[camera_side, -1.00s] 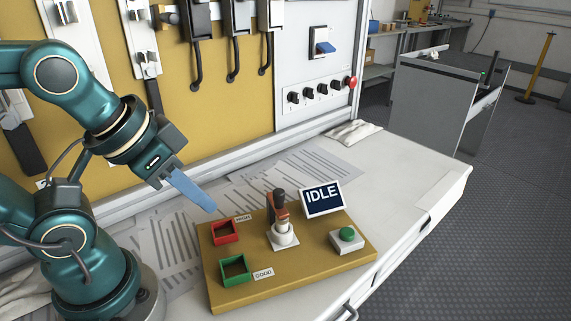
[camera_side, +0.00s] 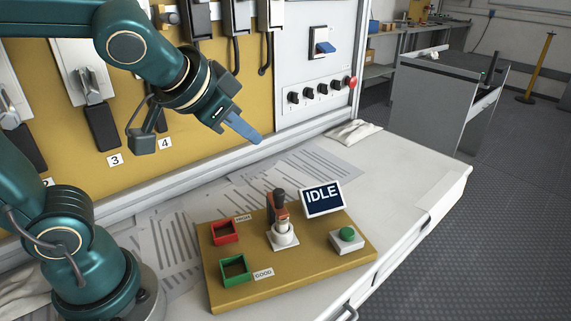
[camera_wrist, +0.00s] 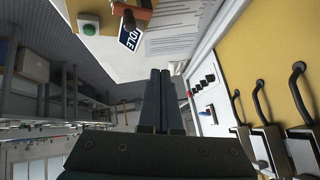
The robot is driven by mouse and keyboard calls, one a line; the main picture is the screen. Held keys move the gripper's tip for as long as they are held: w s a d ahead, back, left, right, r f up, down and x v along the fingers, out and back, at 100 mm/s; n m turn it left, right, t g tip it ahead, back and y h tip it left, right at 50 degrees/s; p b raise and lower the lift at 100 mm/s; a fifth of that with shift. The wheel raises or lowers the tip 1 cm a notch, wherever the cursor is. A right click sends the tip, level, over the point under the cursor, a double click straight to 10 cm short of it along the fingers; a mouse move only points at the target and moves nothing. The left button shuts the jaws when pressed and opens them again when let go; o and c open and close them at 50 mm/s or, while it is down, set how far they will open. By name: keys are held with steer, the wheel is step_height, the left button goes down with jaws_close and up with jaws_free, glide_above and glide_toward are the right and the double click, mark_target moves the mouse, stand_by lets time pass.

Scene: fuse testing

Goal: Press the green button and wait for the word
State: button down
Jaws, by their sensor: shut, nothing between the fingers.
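The green button (camera_side: 347,234) sits on a white box at the right end of a tan board (camera_side: 300,277). A small screen (camera_side: 322,198) behind it reads IDLE. A fuse stands in a white holder (camera_side: 283,237) at the board's middle. My gripper (camera_side: 257,139) is shut and empty, in the air above and behind the board, well apart from the button. In the wrist view my gripper's fingers (camera_wrist: 161,72) lie together. The green button (camera_wrist: 89,29) and the IDLE screen (camera_wrist: 130,31) show at that view's top.
A red-rimmed bin (camera_side: 225,232) and a green-rimmed bin (camera_side: 235,270) stand on the board's left, both appearing empty. Striped papers (camera_side: 180,240) lie on the white bench (camera_side: 415,190). A wall panel with knobs and a red button (camera_side: 351,83) stands behind.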

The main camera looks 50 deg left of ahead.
steer(key=w+d+m+t, duration=0.1)
steer(key=w+d+m, duration=0.3)
steer(key=w+d, duration=0.3)
steer(key=m+h, duration=0.1)
steer(key=m, duration=0.2)
glide_above(342, 236)
step_height(342, 236, down, 6)
steer(key=shift+r, duration=0.1)
steer(key=shift+f, duration=4.45)
steer(key=shift+f, duration=0.4)
